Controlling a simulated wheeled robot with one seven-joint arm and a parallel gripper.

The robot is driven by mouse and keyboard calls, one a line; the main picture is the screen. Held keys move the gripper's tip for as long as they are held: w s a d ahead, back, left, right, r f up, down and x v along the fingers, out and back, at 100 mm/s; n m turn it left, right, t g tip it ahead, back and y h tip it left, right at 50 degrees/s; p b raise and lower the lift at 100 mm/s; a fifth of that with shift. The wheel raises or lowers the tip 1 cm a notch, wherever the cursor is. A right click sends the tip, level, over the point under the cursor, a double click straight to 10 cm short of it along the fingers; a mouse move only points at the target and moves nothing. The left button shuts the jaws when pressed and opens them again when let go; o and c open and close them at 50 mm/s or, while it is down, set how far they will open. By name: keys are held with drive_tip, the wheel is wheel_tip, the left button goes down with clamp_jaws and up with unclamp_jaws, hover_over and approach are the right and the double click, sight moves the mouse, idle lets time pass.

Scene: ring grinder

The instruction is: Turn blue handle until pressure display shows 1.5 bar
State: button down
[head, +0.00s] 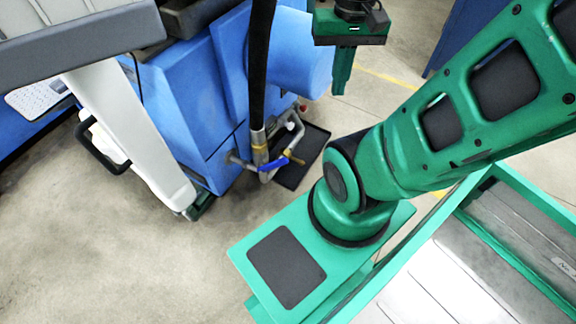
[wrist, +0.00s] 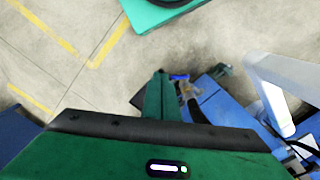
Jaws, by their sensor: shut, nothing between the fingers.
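The blue handle (head: 272,164) is a small lever on a metal valve, low on the front of the blue machine (head: 185,95). The handle also shows in the wrist view (wrist: 179,77), just right of my fingertips in the picture. My gripper (head: 341,88) is green, shut and empty. It hangs above and to the right of the handle in the head view, apart from it. In the wrist view the shut fingers (wrist: 160,80) point toward the floor beside the valve. I cannot make out a pressure display or any reading.
A black hose (head: 261,60) runs down to the valve pipes. A dark tray (head: 302,157) lies on the floor beside them. A white column (head: 130,135) with a black handle stands at left. Open concrete floor (head: 100,260) lies in front.

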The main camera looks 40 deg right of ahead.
drive_tip(key=w+d+f+m+g+y, duration=0.1)
drive_tip(key=w+d+f+m+y, duration=0.15)
drive_tip(key=w+d+f, duration=0.7)
drive_tip(key=w+d+f+m+y, duration=0.1)
drive_tip(key=w+d+f+m, duration=0.15)
drive_tip(key=f, duration=0.35)
drive_tip(key=w+d+f+m+y, duration=0.2)
drive_tip(key=w+d+f, duration=0.1)
drive_tip(key=f, duration=0.4)
drive_tip(key=m+t+y, duration=0.6)
drive_tip(key=m+t, duration=0.4)
drive_tip(key=m, duration=0.1)
approach(272, 166)
drive_tip(key=shift+w+a+f, duration=0.35)
drive_tip(key=shift+w+f, duration=0.1)
drive_tip(key=shift+f, duration=0.35)
drive_tip(key=shift+w+a+f, duration=0.3)
drive_tip(key=shift+w+f, duration=0.15)
drive_tip(key=shift+f, duration=0.3)
drive_tip(key=shift+w+a+f, duration=0.35)
drive_tip(key=shift+w+f, duration=0.1)
drive_tip(key=shift+f, duration=0.35)
